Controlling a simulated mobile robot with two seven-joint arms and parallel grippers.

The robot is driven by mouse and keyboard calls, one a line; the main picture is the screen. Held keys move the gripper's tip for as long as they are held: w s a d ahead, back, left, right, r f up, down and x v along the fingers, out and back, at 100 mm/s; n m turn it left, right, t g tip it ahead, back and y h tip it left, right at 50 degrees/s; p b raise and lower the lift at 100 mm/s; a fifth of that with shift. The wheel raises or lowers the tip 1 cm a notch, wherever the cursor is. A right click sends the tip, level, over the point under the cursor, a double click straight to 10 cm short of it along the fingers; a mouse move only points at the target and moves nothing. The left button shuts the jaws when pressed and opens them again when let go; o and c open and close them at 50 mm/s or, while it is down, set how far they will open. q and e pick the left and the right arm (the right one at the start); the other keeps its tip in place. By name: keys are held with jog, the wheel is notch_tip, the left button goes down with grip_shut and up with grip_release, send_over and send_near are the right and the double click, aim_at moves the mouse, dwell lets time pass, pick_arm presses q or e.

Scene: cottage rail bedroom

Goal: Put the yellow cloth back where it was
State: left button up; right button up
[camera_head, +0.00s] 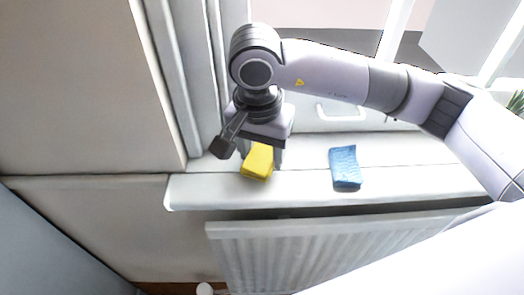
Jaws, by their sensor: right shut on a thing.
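The yellow cloth (257,162) is a small folded piece at the left part of the white window sill (200,191). My right gripper (262,150) points down from above and is shut on the yellow cloth. The cloth's upper part is hidden by the gripper. I cannot tell whether its lower edge touches the sill. My left gripper does not show.
A blue folded cloth (345,167) lies on the sill to the right, apart from the yellow one. A radiator (330,245) is below the sill. The window frame (183,75) and a white handle (340,114) stand behind. The sill between the cloths is clear.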

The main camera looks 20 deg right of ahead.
aim_at(259, 158)
jog(key=shift+f, duration=0.4)
jog(key=shift+f+b, duration=0.25)
jog(key=shift+b, duration=0.1)
jog(key=o, duration=1)
jog(key=shift+r, duration=0.1)
jog(key=shift+r+p, duration=0.25)
jog(key=shift+p, duration=0.15)
jog(key=r, duration=0.8)
jog(key=s+a+r, duration=0.1)
jog(key=r, duration=0.2)
jog(key=shift+s+r, duration=0.1)
jog(key=shift+r, duration=0.3)
